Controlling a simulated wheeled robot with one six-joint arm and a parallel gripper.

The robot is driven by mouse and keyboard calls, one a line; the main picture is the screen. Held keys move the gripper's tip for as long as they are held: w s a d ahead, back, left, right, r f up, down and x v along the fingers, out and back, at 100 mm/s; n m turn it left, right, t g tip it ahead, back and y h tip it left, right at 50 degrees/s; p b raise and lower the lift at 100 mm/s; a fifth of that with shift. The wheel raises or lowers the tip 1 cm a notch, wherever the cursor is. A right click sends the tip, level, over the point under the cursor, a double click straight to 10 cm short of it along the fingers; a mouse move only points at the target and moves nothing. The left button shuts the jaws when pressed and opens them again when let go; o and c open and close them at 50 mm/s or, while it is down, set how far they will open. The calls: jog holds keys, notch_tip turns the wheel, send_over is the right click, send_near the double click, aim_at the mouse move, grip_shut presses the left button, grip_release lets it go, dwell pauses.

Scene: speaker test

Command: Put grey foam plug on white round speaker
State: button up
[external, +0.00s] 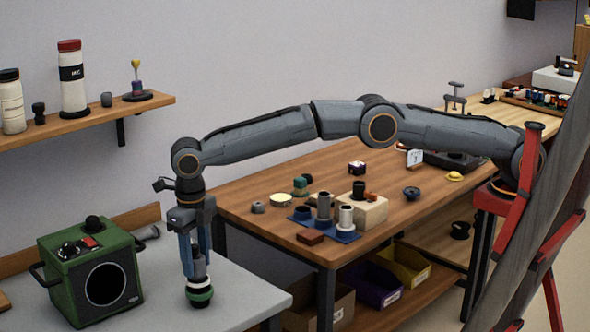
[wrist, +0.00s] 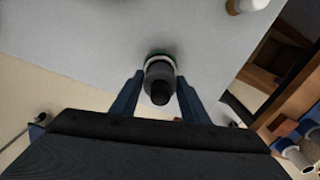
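My gripper (external: 197,262) points straight down over the grey table at the left, with its blue fingers on both sides of a dark grey cylinder, which looks like the grey foam plug (external: 198,270). In the wrist view the plug (wrist: 160,84) stands between the fingertips, which appear closed on its sides. Directly below is a short round body with white, black and green bands, seemingly the white round speaker (external: 199,293). Its pale, green-edged rim shows behind the plug in the wrist view (wrist: 152,57). The plug's lower end meets or nearly meets its top; contact is hidden.
A green box speaker (external: 75,278) stands left of my gripper on the grey table (external: 243,292). The wooden workbench (external: 260,222) at right carries a blue tray (external: 300,219) and a wooden block (external: 372,213). A wall shelf (external: 95,119) holds bottles at upper left.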

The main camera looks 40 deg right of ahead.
jog(key=shift+o, duration=1.1)
jog(key=shift+r, duration=0.15)
notch_tip(320, 180, up, 10)
jog(key=shift+b, duration=0.75)
notch_tip(320, 180, up, 2)
jog(key=p, duration=0.3)
